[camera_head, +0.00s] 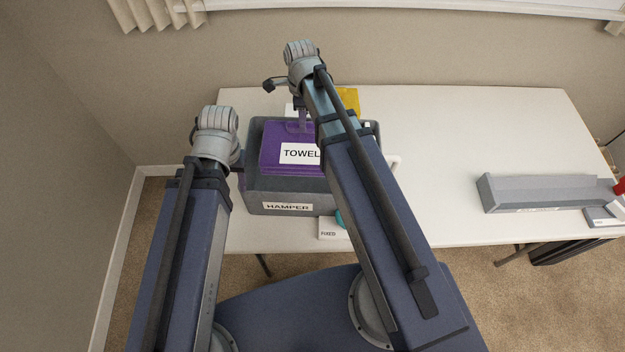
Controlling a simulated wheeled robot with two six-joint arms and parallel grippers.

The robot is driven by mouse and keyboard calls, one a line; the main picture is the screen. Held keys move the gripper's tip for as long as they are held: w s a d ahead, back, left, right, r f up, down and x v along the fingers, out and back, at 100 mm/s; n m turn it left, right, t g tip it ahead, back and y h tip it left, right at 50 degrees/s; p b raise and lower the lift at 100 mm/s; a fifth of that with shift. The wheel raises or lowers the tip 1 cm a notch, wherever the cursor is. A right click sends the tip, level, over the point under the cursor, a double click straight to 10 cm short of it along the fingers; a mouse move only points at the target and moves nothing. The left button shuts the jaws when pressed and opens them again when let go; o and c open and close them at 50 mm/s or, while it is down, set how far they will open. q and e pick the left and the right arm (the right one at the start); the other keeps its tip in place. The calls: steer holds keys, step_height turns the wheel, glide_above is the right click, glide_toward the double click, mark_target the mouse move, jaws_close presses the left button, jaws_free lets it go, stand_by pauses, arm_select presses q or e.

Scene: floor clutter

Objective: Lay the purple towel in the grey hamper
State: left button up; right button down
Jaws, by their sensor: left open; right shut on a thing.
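The purple towel (275,145), labelled TOWEL, lies flat-looking at the mouth of the grey hamper (258,190), labelled HAMPER, on the white table. Hamper rim shows around the towel; I cannot tell whether the towel rests inside or hangs just above. My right gripper (303,122) reaches over from above and is shut on the towel's far part; my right arm hides the towel's right side. My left gripper (240,167) is open at the hamper's left side, mostly hidden behind its wrist.
A yellow item (348,98) stands behind the hamper, partly hidden. A small box labelled FIXED (329,234) and a teal item (340,219) are at the front edge. A long grey block (535,192) and a red item (619,186) lie right. The table's middle is clear.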

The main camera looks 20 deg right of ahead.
step_height(320, 180, down, 3)
steer(key=shift+w+r+b, duration=0.1)
steer(key=shift+b, duration=1.05)
steer(key=shift+f+b, duration=1.35)
step_height(320, 180, down, 6)
steer(key=b, duration=0.6)
steer(key=shift+f, duration=0.15)
steer(key=shift+f, duration=0.1)
step_height(320, 180, down, 4)
steer(key=b, duration=0.4)
steer(key=shift+r, duration=0.25)
